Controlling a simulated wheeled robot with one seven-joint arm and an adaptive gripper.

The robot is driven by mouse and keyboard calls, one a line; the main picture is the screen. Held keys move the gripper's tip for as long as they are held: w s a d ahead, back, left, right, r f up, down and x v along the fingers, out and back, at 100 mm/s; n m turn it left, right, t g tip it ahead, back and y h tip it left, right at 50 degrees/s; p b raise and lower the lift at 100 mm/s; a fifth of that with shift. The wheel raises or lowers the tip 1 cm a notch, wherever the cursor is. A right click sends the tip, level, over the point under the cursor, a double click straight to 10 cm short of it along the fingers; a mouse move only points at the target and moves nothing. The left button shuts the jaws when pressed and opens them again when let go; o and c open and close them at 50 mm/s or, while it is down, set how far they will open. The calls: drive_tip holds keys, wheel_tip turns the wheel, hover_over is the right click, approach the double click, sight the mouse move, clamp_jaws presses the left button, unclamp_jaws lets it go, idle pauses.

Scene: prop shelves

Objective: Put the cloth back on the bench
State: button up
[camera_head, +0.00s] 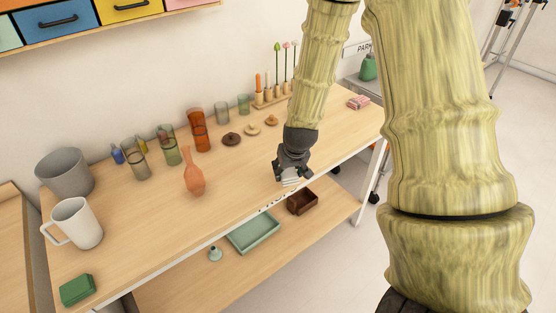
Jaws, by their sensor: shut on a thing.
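My gripper (289,170) is over the front edge of the wooden bench (245,185), right of the middle. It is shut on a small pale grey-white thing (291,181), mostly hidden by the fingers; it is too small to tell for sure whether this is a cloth. I cannot tell whether it touches the bench top. A folded pink checked cloth (358,102) lies on the far right end of the bench. A green folded or box-like thing (77,289) lies at the near left corner.
An orange vase (194,172), several glasses, small lids (232,139) and a white mug (76,223) stand along the bench. A green tray (253,233) and a brown box (302,201) sit on the lower shelf. The bench's front middle is clear.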

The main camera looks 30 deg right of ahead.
drive_tip(key=w, duration=0.2)
drive_tip(key=w+d+p, duration=0.1)
drive_tip(key=w, duration=0.2)
drive_tip(key=w+d+p, duration=0.1)
drive_tip(key=w, duration=0.2)
drive_tip(key=shift+f, duration=0.35)
drive_tip(key=shift+f+p, duration=0.9)
drive_tip(key=shift+f, duration=0.9)
drive_tip(key=shift+a, duration=0.1)
drive_tip(key=o, duration=0.9)
drive_tip(key=shift+f, duration=0.1)
drive_tip(key=shift+b+v, duration=1.75)
drive_tip(key=shift+v, duration=4.4)
